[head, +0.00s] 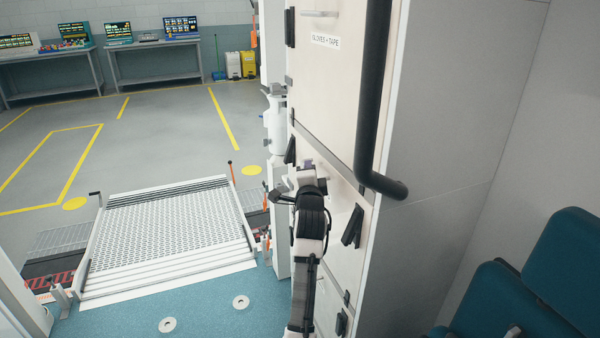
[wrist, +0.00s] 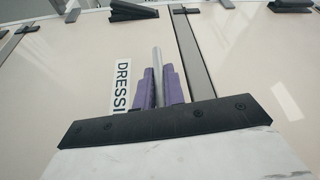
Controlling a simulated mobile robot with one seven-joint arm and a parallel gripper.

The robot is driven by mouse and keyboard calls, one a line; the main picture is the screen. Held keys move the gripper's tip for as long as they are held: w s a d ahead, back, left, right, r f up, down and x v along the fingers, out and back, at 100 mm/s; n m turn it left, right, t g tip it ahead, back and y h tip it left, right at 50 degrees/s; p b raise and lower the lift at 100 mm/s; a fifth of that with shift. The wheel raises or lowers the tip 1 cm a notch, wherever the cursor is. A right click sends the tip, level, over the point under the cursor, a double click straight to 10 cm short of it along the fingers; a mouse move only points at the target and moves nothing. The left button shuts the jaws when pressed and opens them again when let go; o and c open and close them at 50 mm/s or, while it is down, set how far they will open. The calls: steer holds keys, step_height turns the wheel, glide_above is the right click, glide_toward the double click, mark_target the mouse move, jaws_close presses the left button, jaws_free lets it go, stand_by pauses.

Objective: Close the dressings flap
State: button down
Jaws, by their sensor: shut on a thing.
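The dressings flap (wrist: 65,75) is a cream panel with a white label (wrist: 122,85) reading "DRESSI", the rest hidden. A round metal bar handle (wrist: 158,63) stands beside the label. My gripper (wrist: 159,88) has its purple fingers on both sides of this handle and is shut on it. In the head view my gripper (head: 307,166) is at the cabinet front, mostly hidden by my own wrist. My arm also covers much of the flap there. I cannot tell whether the flap lies fully flush.
The upper door (head: 325,75) labelled "GLOVES + TAPE" looks shut. A black grab rail (head: 372,110) juts out at the cabinet's right edge. Black latches (head: 352,227) stick out from the front. Teal seats (head: 545,275) stand at right. The blue floor (head: 215,310) and ramp (head: 165,235) at left look clear.

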steer(key=shift+d+r, duration=0.1)
steer(key=shift+d, duration=0.25)
steer(key=c, duration=1.5)
jaws_free()
steer(key=shift+w+d, duration=0.1)
steer(key=shift+d, duration=0.05)
steer(key=shift+s+a+f, duration=0.2)
steer(key=shift+s+a, duration=0.05)
steer(key=shift+s, duration=0.3)
steer(key=s+b, duration=0.1)
steer(key=s, duration=0.3)
steer(key=s+b, duration=0.1)
steer(key=s, duration=0.3)
steer(key=s+b, duration=0.2)
steer(key=s, duration=0.2)
steer(key=shift+s+a+f, duration=0.3)
steer(key=shift+s+a, duration=0.1)
